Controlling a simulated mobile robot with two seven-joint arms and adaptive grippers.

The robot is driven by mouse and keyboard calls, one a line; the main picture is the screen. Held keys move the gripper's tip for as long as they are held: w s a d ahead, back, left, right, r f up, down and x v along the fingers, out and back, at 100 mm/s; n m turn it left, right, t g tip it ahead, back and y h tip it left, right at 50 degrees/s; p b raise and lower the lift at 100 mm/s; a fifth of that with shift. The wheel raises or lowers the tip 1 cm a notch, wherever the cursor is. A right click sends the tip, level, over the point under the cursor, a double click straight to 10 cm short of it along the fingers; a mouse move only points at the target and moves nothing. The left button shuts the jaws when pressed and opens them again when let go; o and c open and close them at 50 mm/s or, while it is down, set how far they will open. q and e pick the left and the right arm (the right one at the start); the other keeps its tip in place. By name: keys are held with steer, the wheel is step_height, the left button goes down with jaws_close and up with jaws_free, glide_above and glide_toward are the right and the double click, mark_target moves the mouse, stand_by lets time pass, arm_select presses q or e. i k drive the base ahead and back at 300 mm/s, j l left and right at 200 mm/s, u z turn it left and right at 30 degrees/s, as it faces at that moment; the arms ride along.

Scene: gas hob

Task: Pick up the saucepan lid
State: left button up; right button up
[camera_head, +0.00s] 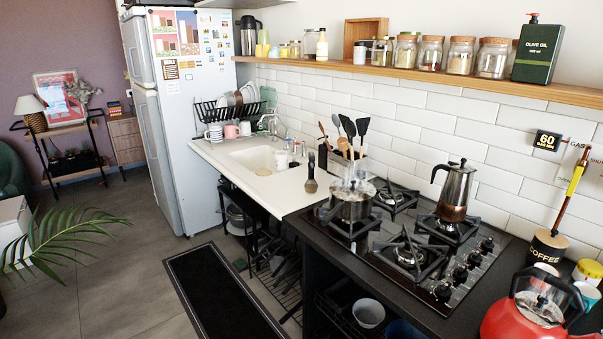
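A steel saucepan (352,209) stands on the left front burner of the black gas hob (385,256). A pale, glassy saucepan lid (352,188) seems to rest on top of it; its outline is hard to make out against the utensils and wall behind. Neither of my grippers is in view.
A moka pot (455,193) stands on the right back burner. A red kettle (523,313) is at the front right, near a coffee jar (546,248). Utensils (346,138) stand behind the saucepan. The white counter (255,183) left of the hob is mostly clear.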

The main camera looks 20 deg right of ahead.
mark_target(353, 190)
steer(key=i+j+z, duration=0.1)
steer(key=z, duration=0.3)
steer(key=i+j+z, duration=0.1)
steer(key=z, duration=0.25)
steer(key=i+j+z, duration=0.3)
steer(key=j, duration=0.3)
steer(key=i+j+z, duration=0.1)
steer(key=i+j, duration=0.15)
